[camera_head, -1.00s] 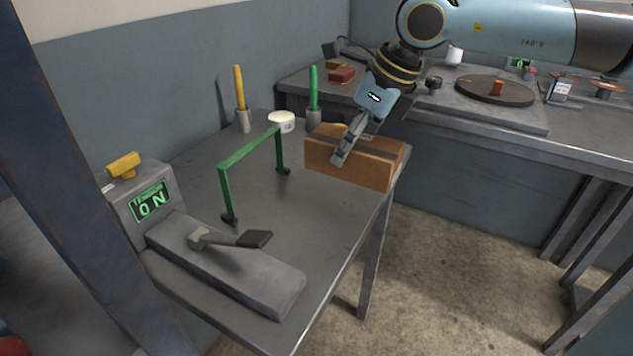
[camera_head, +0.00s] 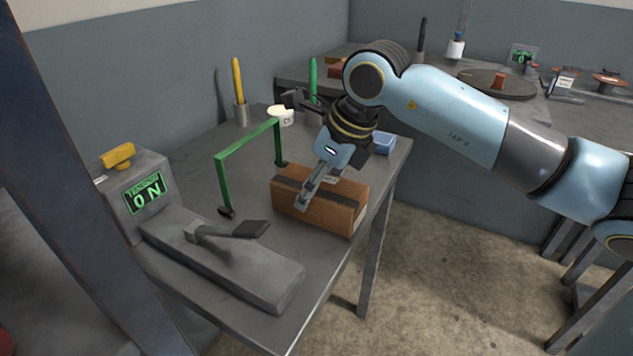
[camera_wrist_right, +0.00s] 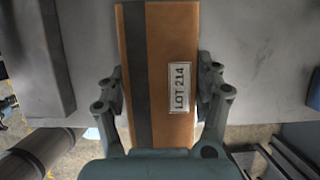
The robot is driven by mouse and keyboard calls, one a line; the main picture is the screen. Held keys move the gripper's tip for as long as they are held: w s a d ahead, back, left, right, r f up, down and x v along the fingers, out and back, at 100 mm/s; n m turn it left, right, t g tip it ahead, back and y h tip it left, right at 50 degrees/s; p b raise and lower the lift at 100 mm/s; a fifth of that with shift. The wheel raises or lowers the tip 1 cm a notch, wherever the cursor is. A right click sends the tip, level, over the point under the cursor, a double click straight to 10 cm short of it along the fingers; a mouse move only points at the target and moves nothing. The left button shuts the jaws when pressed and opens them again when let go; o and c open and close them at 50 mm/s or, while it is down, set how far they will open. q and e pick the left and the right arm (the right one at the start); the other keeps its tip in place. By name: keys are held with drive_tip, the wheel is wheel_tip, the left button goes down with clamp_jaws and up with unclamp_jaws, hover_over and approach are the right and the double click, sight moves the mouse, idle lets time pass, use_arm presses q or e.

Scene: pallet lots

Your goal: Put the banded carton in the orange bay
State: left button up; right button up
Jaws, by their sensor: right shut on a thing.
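The banded carton (camera_head: 338,212) is a brown box with a dark band, over the near right part of the grey table (camera_head: 270,285). In the right wrist view the carton (camera_wrist_right: 170,30) shows its dark band and a label reading LOT 214. My right gripper (camera_head: 310,190) is shut on the carton across its narrow width, with one finger on each side in the right wrist view (camera_wrist_right: 160,80). I cannot tell whether the carton's underside touches the table. My left gripper is not in view. I see no orange bay.
A green frame (camera_head: 248,140) stands just left of the carton. A grey unit with a green ON screen (camera_head: 144,195) and a lever (camera_head: 230,231) is at the left. A blue box (camera_head: 384,144) and white tub (camera_head: 281,116) stand behind.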

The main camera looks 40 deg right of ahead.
drive_tip(key=o, duration=0.8)
drive_tip(key=shift+f, duration=0.1)
drive_tip(key=o, duration=0.5)
drive_tip(key=shift+r, duration=0.2)
